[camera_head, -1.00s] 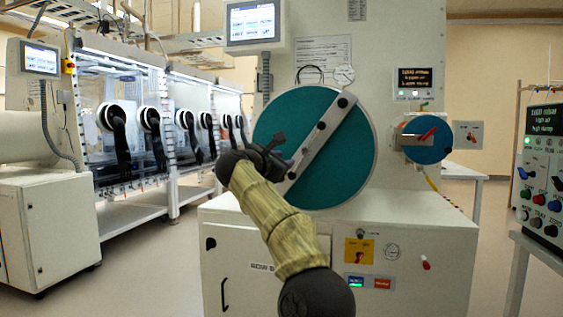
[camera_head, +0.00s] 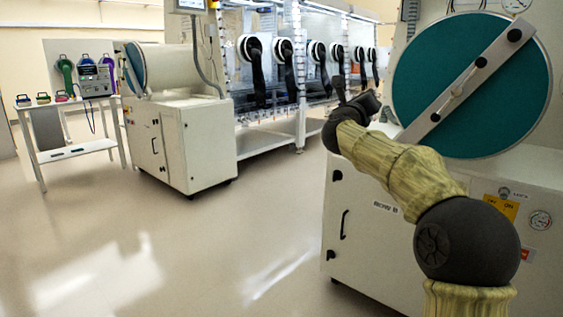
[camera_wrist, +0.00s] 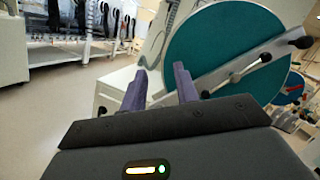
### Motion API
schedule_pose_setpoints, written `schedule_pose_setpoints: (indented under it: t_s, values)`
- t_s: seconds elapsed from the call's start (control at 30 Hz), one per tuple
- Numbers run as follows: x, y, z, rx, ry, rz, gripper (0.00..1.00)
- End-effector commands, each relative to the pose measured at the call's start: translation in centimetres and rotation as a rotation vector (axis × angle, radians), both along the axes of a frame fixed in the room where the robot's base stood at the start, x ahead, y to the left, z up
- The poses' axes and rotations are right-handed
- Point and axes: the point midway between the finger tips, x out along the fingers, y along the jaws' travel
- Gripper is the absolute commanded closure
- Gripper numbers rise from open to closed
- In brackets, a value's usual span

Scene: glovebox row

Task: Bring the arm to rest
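My gripper (camera_wrist: 160,85) shows in the wrist view with its two purple-grey fingers apart and nothing between them. In the head view my gripper (camera_head: 352,95) is at the end of my arm, left of the large teal round door (camera_head: 430,75). A grey bar with dark knobs crosses that door diagonally. The door also fills the upper right of the wrist view (camera_wrist: 205,45). My arm is raised and stretched forward in front of the white cabinet. I cannot tell the exact gap between my gripper and the cabinet, but no contact shows.
The white cabinet (camera_head: 365,235) stands close on the right. A row of glovebox ports with black gloves (camera_head: 258,70) runs behind. A smaller cabinet (camera_head: 180,140) and a side table with coloured items (camera_head: 75,152) stand at left. The floor (camera_head: 150,250) at front left is clear.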

Motion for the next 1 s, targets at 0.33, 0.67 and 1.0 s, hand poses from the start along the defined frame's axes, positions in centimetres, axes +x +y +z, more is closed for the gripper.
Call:
schedule_pose_setpoints:
  t_s: [0.33, 0.67, 1.0]
  values:
    - [-2.8, 9.7, -12.7, -0.901, 0.518, 0.303, 0.7]
    - [-14.3, 10.4, -28.4, -1.623, 0.935, 0.722, 0.7]
    - [-30.1, 7.3, -38.8, -2.074, 1.139, 1.268, 0.7]
